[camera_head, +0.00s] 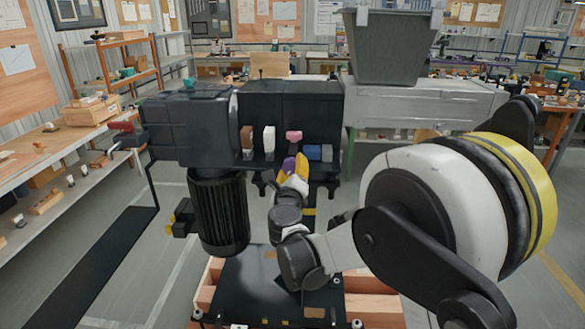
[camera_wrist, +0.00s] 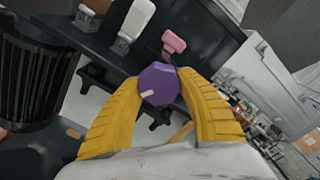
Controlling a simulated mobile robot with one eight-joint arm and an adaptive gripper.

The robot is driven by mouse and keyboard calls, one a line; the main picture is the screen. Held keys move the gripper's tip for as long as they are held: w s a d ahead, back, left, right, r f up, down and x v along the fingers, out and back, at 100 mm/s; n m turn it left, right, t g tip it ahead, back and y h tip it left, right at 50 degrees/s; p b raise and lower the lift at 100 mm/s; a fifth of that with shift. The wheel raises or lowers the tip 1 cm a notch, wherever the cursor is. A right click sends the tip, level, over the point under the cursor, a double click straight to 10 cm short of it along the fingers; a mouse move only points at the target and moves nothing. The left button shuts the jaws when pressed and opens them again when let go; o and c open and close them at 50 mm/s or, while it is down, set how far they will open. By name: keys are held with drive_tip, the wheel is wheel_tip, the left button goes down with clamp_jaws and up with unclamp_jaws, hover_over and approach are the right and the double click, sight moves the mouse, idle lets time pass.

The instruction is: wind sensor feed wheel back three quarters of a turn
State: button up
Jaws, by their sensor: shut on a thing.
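A purple faceted wheel (camera_wrist: 159,78) with a small pale mark sits on the front of the dark machine, in the middle of the wrist view. Only a little of it shows in the head view (camera_head: 289,166). My gripper (camera_wrist: 160,84) has its two yellow fingers on either side of the wheel, shut on it. In the head view my gripper (camera_head: 297,168) reaches up to the machine's front, and its fingers partly hide the wheel. The pale mark lies at the wheel's lower left in the wrist view. No label on the wheel can be read.
A pink handle (camera_head: 294,136) is just above the wheel. A white lever (camera_head: 268,140), a brown one (camera_head: 247,137) and a blue block (camera_head: 314,152) are beside it. A black ribbed motor (camera_head: 218,212) hangs left. A grey hopper (camera_head: 392,45) stands upper right.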

drive_tip(key=n, duration=0.5)
drive_tip(key=shift+d+r, duration=0.1)
drive_tip(key=shift+n, duration=0.4)
drive_tip(key=o, duration=1.2)
drive_tip(key=shift+o, duration=0.2)
drive_tip(key=s, duration=1.2)
drive_tip(key=shift+a, duration=0.2)
